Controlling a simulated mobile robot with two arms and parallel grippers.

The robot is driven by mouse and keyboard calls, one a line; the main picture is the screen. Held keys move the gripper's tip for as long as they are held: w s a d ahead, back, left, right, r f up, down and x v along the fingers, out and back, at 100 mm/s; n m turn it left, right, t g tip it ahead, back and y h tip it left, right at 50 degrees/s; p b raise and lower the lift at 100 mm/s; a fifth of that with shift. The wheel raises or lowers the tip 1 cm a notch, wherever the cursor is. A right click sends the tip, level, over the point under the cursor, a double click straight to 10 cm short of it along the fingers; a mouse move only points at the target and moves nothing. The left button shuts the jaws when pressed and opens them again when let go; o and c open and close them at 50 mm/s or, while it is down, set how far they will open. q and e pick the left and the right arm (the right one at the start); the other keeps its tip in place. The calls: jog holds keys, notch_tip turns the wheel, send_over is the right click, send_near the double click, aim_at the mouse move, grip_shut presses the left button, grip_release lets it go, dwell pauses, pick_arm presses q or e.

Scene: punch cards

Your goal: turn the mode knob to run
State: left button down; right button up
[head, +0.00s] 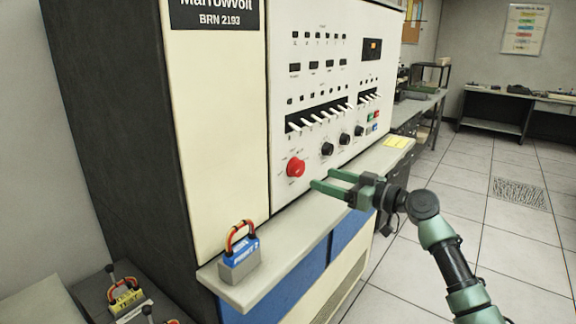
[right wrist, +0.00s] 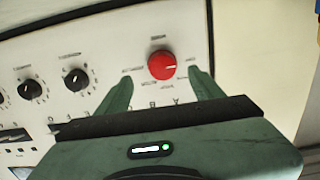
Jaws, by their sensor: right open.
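My right gripper (head: 324,180) is open and empty, just right of the red knob in the head view and above the ledge. In the right wrist view its two green fingers (right wrist: 160,88) frame the knob, which lies beyond the tips, apparently untouched. My left gripper is not in view.
Several black knobs (head: 327,149) sit right of the red one, under a row of white switches (head: 322,116). A ledge (head: 285,250) juts out below, holding a blue box with a red-orange handle (head: 239,256) and yellow notes (head: 397,142).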

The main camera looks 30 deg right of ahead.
aim_at(301, 168)
jog(key=w, duration=0.1)
jog(key=w+a+r+p, duration=0.1)
jog(key=w+a+p, duration=0.1)
jog(key=w, duration=0.1)
jog(key=shift+r, duration=0.4)
jog(key=x, duration=0.1)
jog(key=p+x, duration=0.1)
jog(key=shift+w+a+f, duration=0.1)
jog(key=shift+w+f, duration=0.15)
jog(key=shift+w+a, duration=0.1)
jog(key=shift+w, duration=0.1)
jog(key=shift+f, duration=0.1)
jog(key=c, duration=1.3)
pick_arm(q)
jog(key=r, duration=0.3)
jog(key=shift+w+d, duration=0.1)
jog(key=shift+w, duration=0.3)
pick_arm(e)
jog(key=shift+c, duration=0.2)
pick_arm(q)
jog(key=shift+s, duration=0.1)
